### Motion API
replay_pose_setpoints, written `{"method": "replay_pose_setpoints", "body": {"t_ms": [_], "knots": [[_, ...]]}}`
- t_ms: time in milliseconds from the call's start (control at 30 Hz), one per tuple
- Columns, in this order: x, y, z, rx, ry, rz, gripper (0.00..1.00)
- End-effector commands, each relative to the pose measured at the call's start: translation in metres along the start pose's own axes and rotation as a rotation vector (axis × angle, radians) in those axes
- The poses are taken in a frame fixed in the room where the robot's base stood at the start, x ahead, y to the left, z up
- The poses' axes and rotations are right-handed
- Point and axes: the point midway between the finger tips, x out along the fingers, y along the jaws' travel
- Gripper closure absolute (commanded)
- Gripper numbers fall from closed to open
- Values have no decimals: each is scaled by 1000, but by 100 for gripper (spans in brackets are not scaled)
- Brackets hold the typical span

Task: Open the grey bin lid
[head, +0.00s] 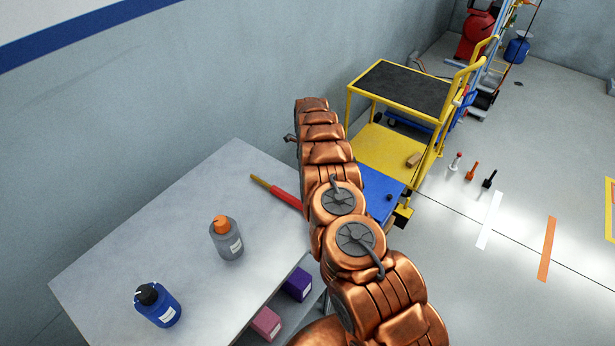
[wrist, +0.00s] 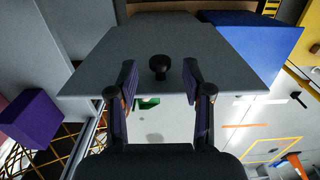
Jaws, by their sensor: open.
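In the wrist view, the grey bin lid (wrist: 200,40) is a flat grey panel with a round black knob (wrist: 158,66). My gripper (wrist: 158,75) is open, with one finger on each side of the knob. I see a gap between each finger and the knob; whether they are at the same depth is hard to tell. Nothing is held. The lid looks shut. In the head view my copper arm covers the place of the grey bin, and the gripper's fingers do not show there.
A blue lid (head: 374,190) with a black knob is beside it, also in the wrist view (wrist: 258,45). A table (head: 150,245) holds a blue bottle (head: 158,305), a grey bottle (head: 227,239) and a red tool (head: 284,196). A yellow trolley (head: 375,150) stands behind.

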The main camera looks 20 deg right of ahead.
Motion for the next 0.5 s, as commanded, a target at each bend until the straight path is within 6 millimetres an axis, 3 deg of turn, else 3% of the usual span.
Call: {"method": "replay_pose_setpoints", "body": {"t_ms": [300, 500], "knots": [[-55, -1, 2, 0, -6, -4, 50], [-75, 0, 1, -1, -1, -2, 50]]}}
